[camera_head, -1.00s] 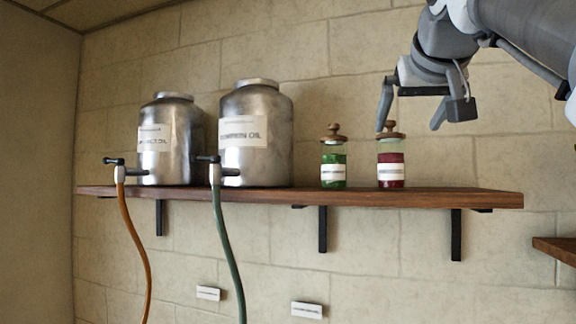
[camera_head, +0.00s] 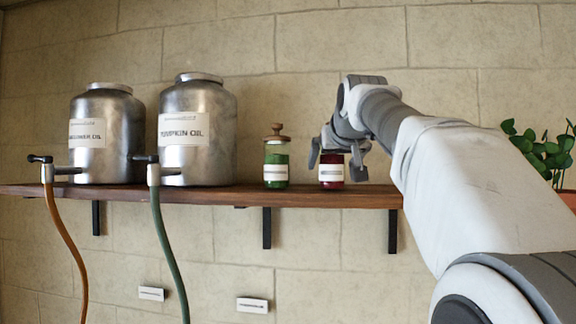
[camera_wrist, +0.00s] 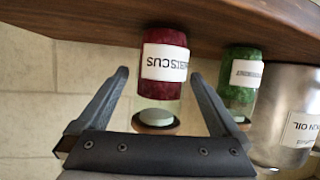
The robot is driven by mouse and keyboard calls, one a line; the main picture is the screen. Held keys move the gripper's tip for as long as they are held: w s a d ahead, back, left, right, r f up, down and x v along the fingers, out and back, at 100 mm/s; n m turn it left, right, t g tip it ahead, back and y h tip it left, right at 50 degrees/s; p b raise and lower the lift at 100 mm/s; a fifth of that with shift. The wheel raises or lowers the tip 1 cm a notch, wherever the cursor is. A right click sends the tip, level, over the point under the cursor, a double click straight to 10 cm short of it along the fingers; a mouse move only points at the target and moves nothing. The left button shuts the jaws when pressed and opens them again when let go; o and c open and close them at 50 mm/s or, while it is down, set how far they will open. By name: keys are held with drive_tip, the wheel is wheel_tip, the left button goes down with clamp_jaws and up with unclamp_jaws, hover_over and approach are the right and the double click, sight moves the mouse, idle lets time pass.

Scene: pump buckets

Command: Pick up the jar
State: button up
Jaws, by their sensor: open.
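A red jar (camera_head: 331,176) with a white label stands on the wooden shelf in the head view; my gripper hides its lid. It also shows upside down in the wrist view (camera_wrist: 164,85), with the label reading "HIBISCUS". A green jar (camera_head: 276,165) with a wooden knobbed lid stands to its left, and also shows in the wrist view (camera_wrist: 238,80). My gripper (camera_head: 336,165) is open, its fingers spread to either side of the red jar's upper part. I cannot tell whether they touch it.
The wooden shelf (camera_head: 230,195) carries two metal canisters (camera_head: 107,136) (camera_head: 197,130) at left, with taps and hoses in front. A leafy plant (camera_head: 545,152) is at right. Small labels (camera_head: 252,305) are on the wall below the shelf.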

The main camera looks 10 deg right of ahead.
drive_tip(key=shift+w+d+f, duration=0.1)
drive_tip(key=shift+w+f, duration=0.15)
drive_tip(key=shift+w, duration=0.4)
clamp_jaws()
